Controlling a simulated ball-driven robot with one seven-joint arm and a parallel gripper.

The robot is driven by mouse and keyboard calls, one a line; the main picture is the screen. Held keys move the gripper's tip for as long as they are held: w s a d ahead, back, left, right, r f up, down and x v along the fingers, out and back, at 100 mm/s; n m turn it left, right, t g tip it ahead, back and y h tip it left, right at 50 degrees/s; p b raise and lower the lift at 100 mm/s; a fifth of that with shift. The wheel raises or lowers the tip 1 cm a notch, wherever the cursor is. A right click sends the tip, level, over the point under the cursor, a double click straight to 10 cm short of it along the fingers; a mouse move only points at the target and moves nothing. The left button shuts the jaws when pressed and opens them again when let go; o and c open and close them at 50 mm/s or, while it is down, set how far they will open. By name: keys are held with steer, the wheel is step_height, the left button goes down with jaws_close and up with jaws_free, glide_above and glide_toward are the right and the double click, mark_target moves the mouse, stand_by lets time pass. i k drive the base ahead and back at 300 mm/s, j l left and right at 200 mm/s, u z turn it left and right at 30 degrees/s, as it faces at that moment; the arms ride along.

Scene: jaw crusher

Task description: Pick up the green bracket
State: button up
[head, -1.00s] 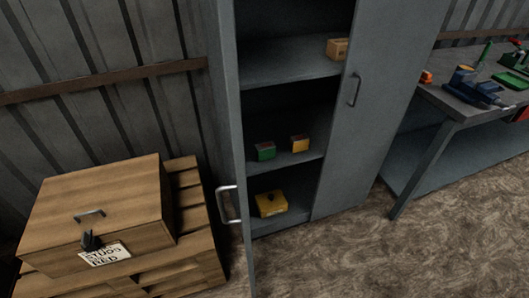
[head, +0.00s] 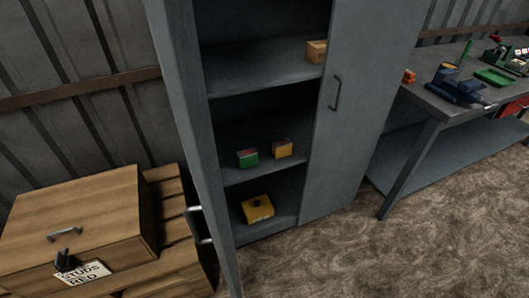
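No part can be made out for sure as the green bracket. Green things in view are a small green box (head: 247,158) on the middle shelf of the open grey cabinet, a flat green tray-like piece (head: 493,77) on the workbench, and a dark green tool-like object (head: 497,53) behind it. A thin green piece (head: 465,53) stands near the blue vise-like tool (head: 457,88). My gripper is not in view.
The grey cabinet (head: 360,110) stands with its left door swung out towards me. A yellow box (head: 257,208) lies on its bottom shelf. A wooden crate (head: 75,215) on a pallet is at left. The workbench (head: 440,112) is at right. The floor (head: 350,255) in front is clear.

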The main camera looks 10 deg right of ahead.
mark_target(247, 158)
steer(key=i+l+z, duration=0.1)
steer(key=z, duration=0.35)
steer(key=i+z, duration=0.25)
steer(key=z, duration=0.2)
steer(key=i+z, duration=0.2)
steer(key=z, duration=0.2)
steer(key=i+l+z, duration=0.1)
steer(key=i+z, duration=0.4)
steer(key=i+u, duration=0.35)
steer(key=i+l+u, duration=0.1)
steer(key=i+u, duration=0.45)
steer(key=u, duration=0.35)
steer(key=i+u, duration=0.1)
steer(key=u, duration=0.35)
steer(key=i+u, duration=0.15)
steer(key=u, duration=0.35)
steer(key=i+l+u, duration=0.1)
steer(key=u, duration=0.4)
steer(key=i+l+u, duration=0.2)
steer(key=u, duration=0.25)
steer(key=i+l+u, duration=0.3)
steer(key=u, duration=0.15)
steer(key=i+l+u, duration=0.2)
steer(key=l+u, duration=0.25)
steer(key=j, duration=0.1)
